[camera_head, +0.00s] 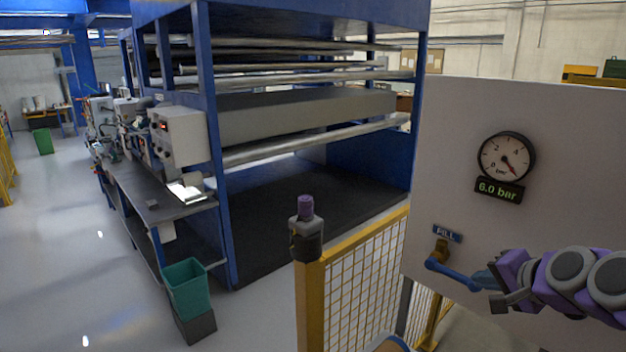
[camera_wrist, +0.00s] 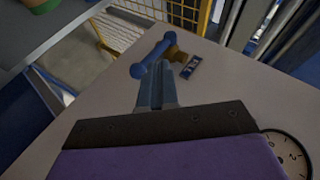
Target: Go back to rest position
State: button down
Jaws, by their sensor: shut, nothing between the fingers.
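My gripper (camera_head: 482,281) is at the lower right in the head view, on the end of my purple and grey arm. It also shows in the wrist view (camera_wrist: 160,72), with its fingers together and nothing between them. A blue valve handle (camera_head: 452,275) on a brass fitting (camera_head: 438,252) sits on the pale panel (camera_head: 525,225), under a label reading "FILL" (camera_head: 447,234). In the wrist view the blue handle (camera_wrist: 152,57) lies just past my fingertips. I cannot tell whether they touch it.
A gauge (camera_head: 506,157) with a "6.0 bar" display is on the panel. A yellow mesh fence (camera_head: 365,285) stands left of the panel. Behind it is a blue-framed roller machine (camera_head: 215,150). A teal bin (camera_head: 187,290) is at the lower left. Open floor (camera_head: 75,250) is at far left.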

jog(key=s+a+f+n+g, duration=0.2)
jog(key=s+a+n, duration=0.1)
jog(key=a, duration=0.4)
jog(key=s+a+f+n+g+y, duration=0.1)
jog(key=s+a+f+n+g, duration=0.15)
jog(key=a, duration=0.45)
jog(key=s+a+f+n+g, duration=0.2)
jog(key=s+a, duration=0.2)
jog(key=a, duration=0.3)
jog(key=s+a+f+n+g+h, duration=0.1)
jog(key=s+f+n+g, duration=0.1)
jog(key=s, duration=0.8)
jog(key=s+a+f+n+g+h, duration=0.1)
jog(key=s+f, duration=0.4)
jog(key=s, duration=0.5)
jog(key=n+g, duration=0.1)
jog(key=g, duration=0.1)
jog(key=shift+s+a+f+g+h, duration=0.2)
jog(key=shift+a+f+g+h, duration=0.05)
jog(key=shift+a+g+h, duration=0.1)
jog(key=shift+a, duration=0.25)
jog(key=shift+d, duration=0.15)
